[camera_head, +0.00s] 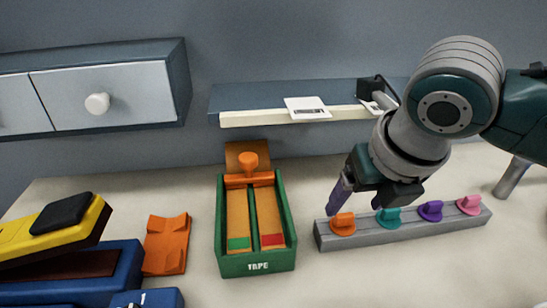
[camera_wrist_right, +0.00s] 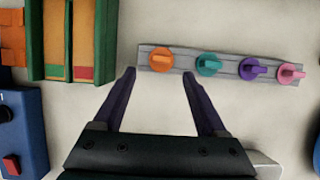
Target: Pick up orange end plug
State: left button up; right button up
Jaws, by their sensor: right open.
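The orange end plug (camera_head: 342,223) sits at the left end of a grey bar-shaped rack (camera_head: 405,235), and it also shows in the right wrist view (camera_wrist_right: 161,60). Teal (camera_head: 388,217), purple (camera_head: 431,210) and pink (camera_head: 469,204) plugs stand to its right in the same rack. My right gripper (camera_wrist_right: 162,72) has its two purple fingers spread, with nothing between them. In the right wrist view the orange plug lies just past the fingertips, roughly midway between them. In the head view the fingers are just behind and above the plug. My left gripper is not in view.
An orange block (camera_head: 166,244), a blue box (camera_head: 105,271) and a yellow device (camera_head: 45,240) are further left. A shelf (camera_head: 262,118) and a drawer cabinet (camera_head: 110,90) are on the wall.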

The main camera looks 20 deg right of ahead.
aim_at(346, 215)
jog(key=x, duration=0.3)
jog(key=b+x, duration=0.1)
jog(key=x, duration=0.1)
jog(key=shift+w+d+f, duration=0.25)
jog(key=shift+w+f, duration=0.05)
jog(key=shift+w, duration=0.05)
jog(key=shift+c, duration=0.3)
grip_shut()
